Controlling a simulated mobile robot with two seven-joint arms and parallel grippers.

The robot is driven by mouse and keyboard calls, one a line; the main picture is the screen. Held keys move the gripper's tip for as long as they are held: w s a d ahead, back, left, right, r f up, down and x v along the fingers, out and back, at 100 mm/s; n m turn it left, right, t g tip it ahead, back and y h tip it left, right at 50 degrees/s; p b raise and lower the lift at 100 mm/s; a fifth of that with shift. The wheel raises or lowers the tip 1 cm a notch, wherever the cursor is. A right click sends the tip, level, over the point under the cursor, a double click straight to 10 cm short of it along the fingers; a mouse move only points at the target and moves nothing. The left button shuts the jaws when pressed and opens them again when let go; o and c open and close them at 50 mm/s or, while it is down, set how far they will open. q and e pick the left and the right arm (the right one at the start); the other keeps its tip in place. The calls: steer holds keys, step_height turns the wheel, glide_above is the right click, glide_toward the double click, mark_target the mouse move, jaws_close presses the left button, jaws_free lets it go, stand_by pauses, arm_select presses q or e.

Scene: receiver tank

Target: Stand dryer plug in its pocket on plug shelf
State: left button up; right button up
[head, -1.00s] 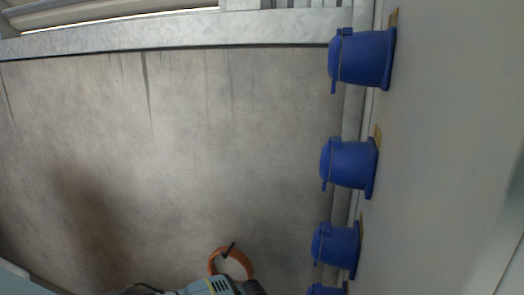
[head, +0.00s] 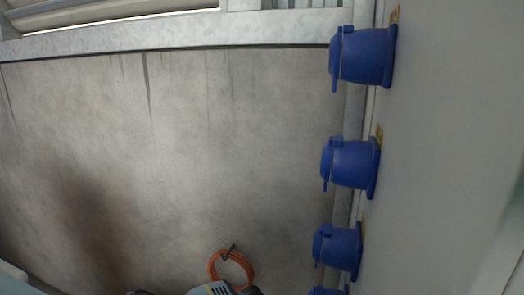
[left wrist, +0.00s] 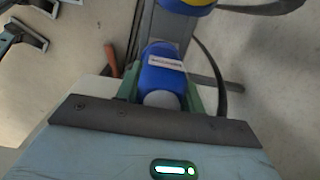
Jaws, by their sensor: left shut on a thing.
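In the left wrist view my left gripper (left wrist: 163,98) is shut on a blue plug (left wrist: 163,80), which has a pale label across its body and a whitish rounded end towards me. The green fingers sit on either side of it. The plug's far end and its prongs are hidden. I cannot make out the plug shelf or its pocket for certain in either view. My right gripper is not in view.
Several blue lidded sockets (head: 350,162) stick out from the pale wall on the right. A coiled orange cable (head: 232,268) and a light-blue body (head: 212,289) show at the bottom. A blue and yellow thing (left wrist: 187,4) lies beyond the plug.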

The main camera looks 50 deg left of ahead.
arm_select(q)
steer(key=shift+f+b, duration=0.55)
steer(key=shift+f, duration=0.25)
steer(key=o, duration=1.1)
steer(key=shift+o, duration=0.2)
